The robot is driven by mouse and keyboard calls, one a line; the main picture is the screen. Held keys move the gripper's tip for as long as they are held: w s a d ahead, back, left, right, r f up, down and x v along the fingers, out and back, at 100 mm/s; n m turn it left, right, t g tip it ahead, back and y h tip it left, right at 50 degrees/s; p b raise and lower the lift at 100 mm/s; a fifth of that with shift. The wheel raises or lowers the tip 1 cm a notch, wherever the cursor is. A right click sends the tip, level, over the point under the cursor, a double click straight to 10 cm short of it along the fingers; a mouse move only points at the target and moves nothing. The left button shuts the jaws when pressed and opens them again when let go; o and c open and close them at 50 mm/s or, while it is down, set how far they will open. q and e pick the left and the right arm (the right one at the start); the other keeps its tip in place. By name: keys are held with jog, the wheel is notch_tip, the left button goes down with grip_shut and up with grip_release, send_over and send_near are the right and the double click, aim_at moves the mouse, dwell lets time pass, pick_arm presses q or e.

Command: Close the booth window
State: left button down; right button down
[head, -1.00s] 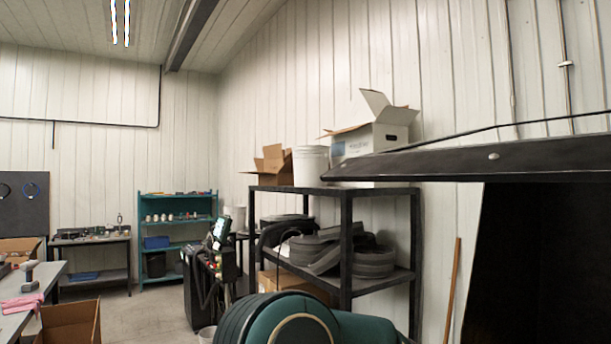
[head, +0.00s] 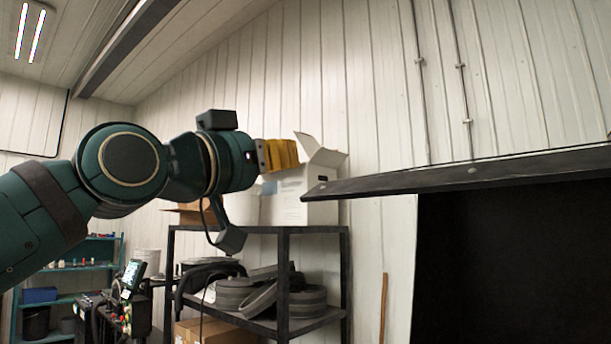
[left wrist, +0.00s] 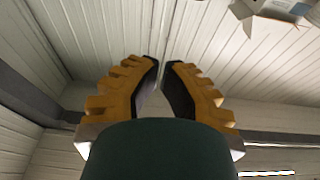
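The booth shows at the right of the head view. A long dark panel with a thin edge, which looks like the booth window (head: 450,179), juts out to the left, raised above a black area (head: 515,265). My left gripper (head: 297,153) is lifted at mid-picture, its yellow fingers pointing right. In the head view it appears just above and left of the panel's left end; I cannot tell the depth between them. In the left wrist view the fingers (left wrist: 163,64) have a narrow gap between their tips and hold nothing. My right gripper is not in view.
A dark shelf rack (head: 283,232) with coiled grey parts stands behind my arm, with an open white box (head: 305,200) on top. A wooden pole (head: 384,305) leans at the wall. A teal shelf (head: 70,267) is at the far left.

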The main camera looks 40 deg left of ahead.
pick_arm(q)
jog(key=w+f+p, duration=0.1)
jog(key=w, duration=1)
jog(key=shift+a+f, duration=0.2)
jog(key=shift+a, duration=0.15)
